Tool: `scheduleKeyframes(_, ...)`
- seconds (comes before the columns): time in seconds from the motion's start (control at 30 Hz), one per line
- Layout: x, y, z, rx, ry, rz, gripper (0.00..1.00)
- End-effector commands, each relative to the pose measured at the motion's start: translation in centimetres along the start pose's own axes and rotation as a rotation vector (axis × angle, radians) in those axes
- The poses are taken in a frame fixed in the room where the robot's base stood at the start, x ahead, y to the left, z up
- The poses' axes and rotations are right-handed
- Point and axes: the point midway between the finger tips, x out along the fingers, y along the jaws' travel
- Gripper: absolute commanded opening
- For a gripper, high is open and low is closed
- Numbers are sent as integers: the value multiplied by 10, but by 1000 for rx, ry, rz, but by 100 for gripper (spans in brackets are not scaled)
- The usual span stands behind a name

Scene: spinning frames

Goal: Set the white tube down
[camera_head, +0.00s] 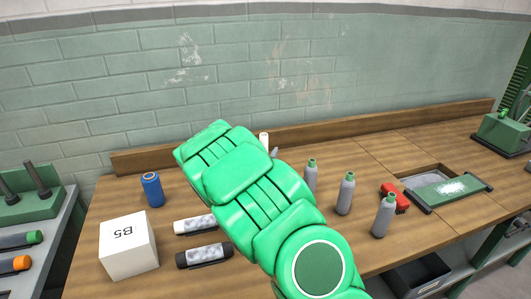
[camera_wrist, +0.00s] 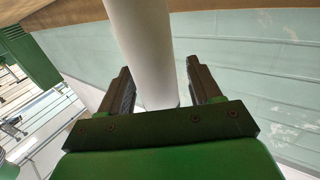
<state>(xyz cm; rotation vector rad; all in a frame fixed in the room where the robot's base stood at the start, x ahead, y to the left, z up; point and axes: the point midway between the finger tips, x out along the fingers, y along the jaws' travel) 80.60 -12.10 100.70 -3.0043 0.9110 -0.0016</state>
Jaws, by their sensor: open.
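The white tube (camera_wrist: 150,45) stands between the two dark fingers of my gripper (camera_wrist: 158,68) in the wrist view. The fingers are open, and a gap shows on the right side of the tube; contact on the left is hard to tell. In the head view a small pale top (camera_head: 264,139), probably the same tube, shows just behind my green arm above the wooden bench (camera_head: 420,150). My arm hides the gripper and the tube's lower part there, so its base cannot be seen.
Left of my arm are a blue can (camera_head: 152,190), a white box marked B5 (camera_head: 128,246), a white-ended marker (camera_head: 195,224) and a black marker (camera_head: 204,256). To the right are grey bottles (camera_head: 345,194), a red object (camera_head: 395,197) and a green panel (camera_head: 449,190).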

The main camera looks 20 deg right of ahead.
Motion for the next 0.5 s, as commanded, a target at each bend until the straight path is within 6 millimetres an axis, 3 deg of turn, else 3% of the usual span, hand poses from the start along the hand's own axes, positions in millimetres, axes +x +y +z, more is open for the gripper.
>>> scheduleKeyframes(0.17, 0, 0, -4, 0, 1, 1, 63)
scheduleKeyframes(0.5, -34, -1, -3, 1, -2, -1, 63)
